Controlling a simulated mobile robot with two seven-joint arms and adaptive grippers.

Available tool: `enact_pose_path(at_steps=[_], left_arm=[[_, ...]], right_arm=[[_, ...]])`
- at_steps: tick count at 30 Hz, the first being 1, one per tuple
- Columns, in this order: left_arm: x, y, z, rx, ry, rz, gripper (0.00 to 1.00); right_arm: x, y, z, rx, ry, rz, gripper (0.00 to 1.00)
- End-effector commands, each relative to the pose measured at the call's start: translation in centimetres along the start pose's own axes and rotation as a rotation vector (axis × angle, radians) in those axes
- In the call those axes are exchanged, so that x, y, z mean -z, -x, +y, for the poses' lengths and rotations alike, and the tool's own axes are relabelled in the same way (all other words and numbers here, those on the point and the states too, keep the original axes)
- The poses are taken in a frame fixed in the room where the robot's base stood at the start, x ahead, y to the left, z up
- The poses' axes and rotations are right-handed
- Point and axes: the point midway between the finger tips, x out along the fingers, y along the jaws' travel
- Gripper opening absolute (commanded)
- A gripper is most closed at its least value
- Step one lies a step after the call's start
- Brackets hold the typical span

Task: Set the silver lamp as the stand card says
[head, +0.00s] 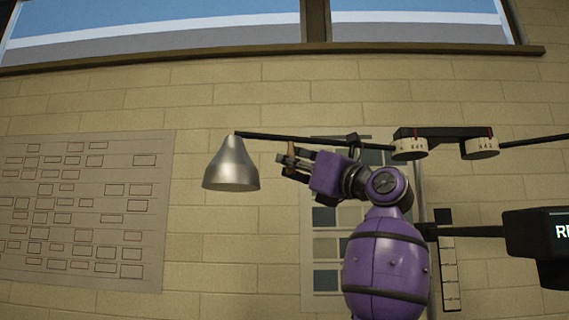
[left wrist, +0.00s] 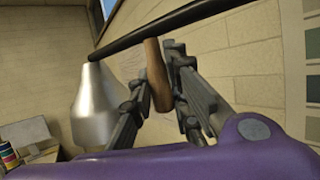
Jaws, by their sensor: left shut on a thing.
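The silver lamp (head: 232,165) is a cone shade, open side down, at the left end of a thin black boom (head: 300,140). In the left wrist view the silver shade (left wrist: 97,105) hangs left of the fingers. My left gripper (head: 288,160) is just under the boom, right of the shade. Its fingers (left wrist: 163,85) are shut on a brown wooden handle (left wrist: 155,70) beneath the boom. The boom's right end meets a white marked drum (head: 410,149); its marks are too small to read. I cannot pick out the stand card with certainty. My right gripper is out of view.
A second white drum (head: 480,149) carries another boom (head: 535,141) rightward. A swatch chart (head: 318,265) is behind my arm; a boxed chart (head: 85,200) hangs left.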

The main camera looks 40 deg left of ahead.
Motion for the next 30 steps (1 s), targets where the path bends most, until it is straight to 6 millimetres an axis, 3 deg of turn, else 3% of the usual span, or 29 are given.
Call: enact_pose_path(at_steps=[6, 12, 27, 28, 30], left_arm=[[-1.6, 3.3, 2.2, -0.115, -0.042, 0.0, 0.0], [-2.3, 5.2, 3.1, -0.179, -0.069, 0.0, 0.0], [-2.5, 5.9, 3.3, -0.202, -0.08, -0.001, 0.0], [-2.5, 5.9, 3.3, -0.202, -0.08, -0.001, 0.17], [-2.5, 5.9, 3.3, -0.201, -0.08, -0.001, 0.26]], right_arm=[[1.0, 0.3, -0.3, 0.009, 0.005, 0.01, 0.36], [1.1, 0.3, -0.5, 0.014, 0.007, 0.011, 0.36], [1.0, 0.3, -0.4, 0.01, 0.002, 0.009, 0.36], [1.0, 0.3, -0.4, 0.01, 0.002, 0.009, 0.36], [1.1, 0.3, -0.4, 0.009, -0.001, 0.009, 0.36]])
